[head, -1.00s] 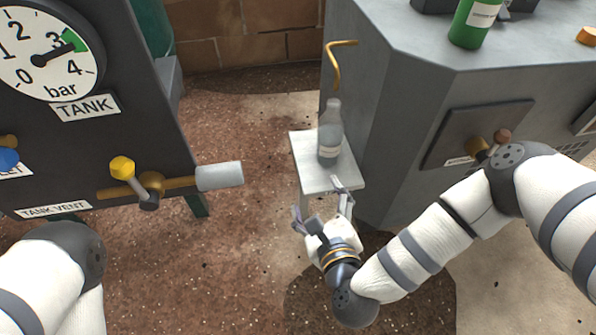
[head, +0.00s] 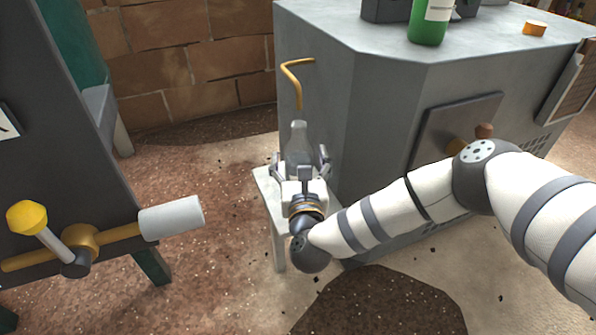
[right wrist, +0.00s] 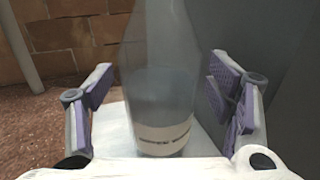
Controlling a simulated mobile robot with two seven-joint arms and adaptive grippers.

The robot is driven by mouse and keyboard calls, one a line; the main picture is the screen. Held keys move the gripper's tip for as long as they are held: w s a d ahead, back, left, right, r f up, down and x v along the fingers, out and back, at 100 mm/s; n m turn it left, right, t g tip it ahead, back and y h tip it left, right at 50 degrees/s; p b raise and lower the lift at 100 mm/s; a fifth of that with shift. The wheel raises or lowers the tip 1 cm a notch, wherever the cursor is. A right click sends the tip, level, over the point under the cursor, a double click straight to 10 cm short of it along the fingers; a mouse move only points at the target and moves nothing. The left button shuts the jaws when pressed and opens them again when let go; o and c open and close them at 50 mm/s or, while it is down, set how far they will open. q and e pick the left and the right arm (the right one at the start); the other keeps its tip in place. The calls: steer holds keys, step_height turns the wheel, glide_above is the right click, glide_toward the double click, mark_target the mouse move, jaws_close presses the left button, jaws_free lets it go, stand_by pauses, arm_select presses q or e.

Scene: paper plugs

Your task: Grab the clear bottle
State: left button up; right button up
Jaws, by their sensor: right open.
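The clear bottle (head: 299,143) stands upright on a small white stand (head: 267,190) beside the grey cabinet, below a bent brass pipe. My right gripper (head: 300,165) is at the bottle, its open fingers on either side of it. In the right wrist view the bottle (right wrist: 162,80), with a pale label low on its body, stands between the purple finger pads (right wrist: 160,95). A gap shows on both sides, so the pads look apart from it. The gripper hides the bottle's lower part in the head view. My left gripper is not in view.
The grey cabinet (head: 385,110) stands close on the right, with a green bottle (head: 430,22) on top. The brass pipe (head: 292,78) juts out above the clear bottle. A yellow-handled valve (head: 75,240) with a white outlet (head: 172,218) sticks out at the left.

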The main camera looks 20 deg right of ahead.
steer(key=c, duration=1.3)
steer(key=shift+r, duration=0.15)
